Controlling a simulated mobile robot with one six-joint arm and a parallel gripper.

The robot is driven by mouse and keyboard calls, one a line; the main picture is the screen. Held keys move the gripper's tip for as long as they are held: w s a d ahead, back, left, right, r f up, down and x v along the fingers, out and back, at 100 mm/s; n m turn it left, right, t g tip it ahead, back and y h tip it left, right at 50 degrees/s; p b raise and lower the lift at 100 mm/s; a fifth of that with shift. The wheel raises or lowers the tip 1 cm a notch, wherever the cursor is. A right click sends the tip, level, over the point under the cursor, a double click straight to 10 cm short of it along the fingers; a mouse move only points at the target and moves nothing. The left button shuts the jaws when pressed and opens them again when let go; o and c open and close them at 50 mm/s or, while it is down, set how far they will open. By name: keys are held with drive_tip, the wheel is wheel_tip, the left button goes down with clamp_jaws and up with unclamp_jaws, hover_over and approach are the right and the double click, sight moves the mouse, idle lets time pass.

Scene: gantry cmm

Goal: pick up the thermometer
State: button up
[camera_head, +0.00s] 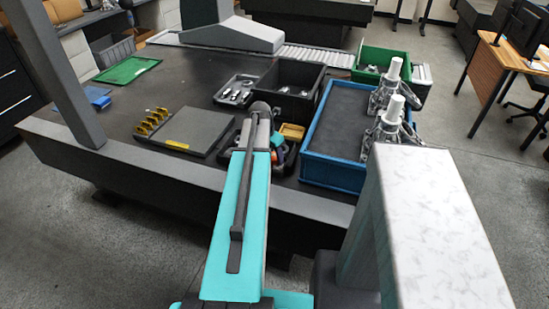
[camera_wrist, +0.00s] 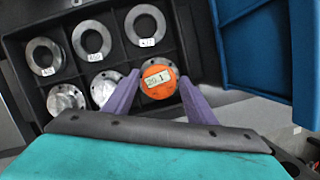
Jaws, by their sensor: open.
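The thermometer (camera_wrist: 160,72) is a round orange piece with a white display that seems to read 20.1. In the wrist view it sits in the right lower compartment of a black tray (camera_wrist: 101,56), over or against a metal disc. My gripper (camera_wrist: 159,80) has two purple fingers spread apart, one on each side of the thermometer. I cannot tell whether they touch it.
Metal rings (camera_wrist: 146,26) and discs (camera_wrist: 66,99) fill the other compartments. A blue-walled crate (camera_head: 333,174) stands close on the right. A black bin (camera_head: 285,77) is behind, and a grey plate with yellow pieces (camera_head: 187,132) lies to the left.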

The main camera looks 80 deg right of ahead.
sight(273, 156)
drive_tip(key=c, duration=0.9)
drive_tip(key=shift+r, duration=0.2)
drive_tip(key=shift+c, duration=0.2)
drive_tip(key=shift+r+b, duration=0.5)
drive_tip(key=shift+r, duration=1)
drive_tip(key=a+r+b, duration=0.1)
drive_tip(key=a+b, duration=0.2)
drive_tip(key=a, duration=1)
drive_tip(key=shift+s, duration=0.15)
drive_tip(key=shift+a+b, duration=0.1)
drive_tip(key=shift+b, duration=0.8)
drive_tip(key=b, duration=0.7)
drive_tip(key=shift+a+b, duration=0.3)
drive_tip(key=shift+b, duration=0.05)
drive_tip(key=a+b, duration=0.1)
drive_tip(key=b, duration=0.5)
drive_tip(key=shift+a+r+b, duration=0.1)
drive_tip(key=shift+a+b, duration=0.1)
drive_tip(key=shift+b, duration=0.2)
drive_tip(key=shift+s+a+r+b, duration=0.1)
drive_tip(key=shift+a+r+b, duration=0.25)
drive_tip(key=shift+b, duration=0.6)
